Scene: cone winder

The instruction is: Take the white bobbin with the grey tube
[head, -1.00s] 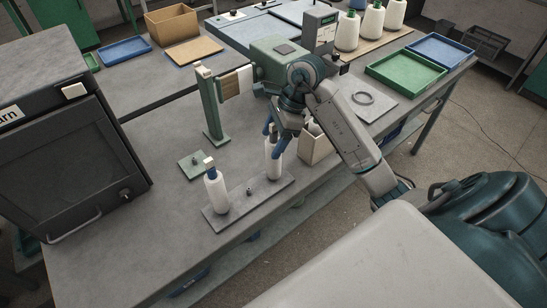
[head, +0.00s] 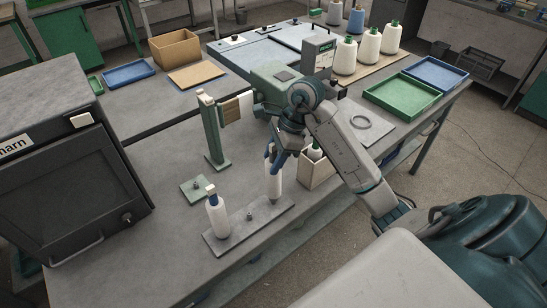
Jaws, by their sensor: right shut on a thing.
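My right gripper (head: 271,153) is shut on a white bobbin (head: 274,183) and points down. The fingers cover the top of this bobbin, so its tube colour is hard to tell. The bobbin is upright over the right end of a grey peg plate (head: 232,238); its lower end narrows, and I cannot tell surely if it is clear of the plate. My left gripper is not in view.
An open box (head: 317,176) with a white bobbin inside stands right of the gripper. A green post (head: 212,135) and small green plate (head: 195,190) stand behind the peg plate. A dark cabinet (head: 60,185) is at left. Green tray (head: 400,96) and large cones are farther back.

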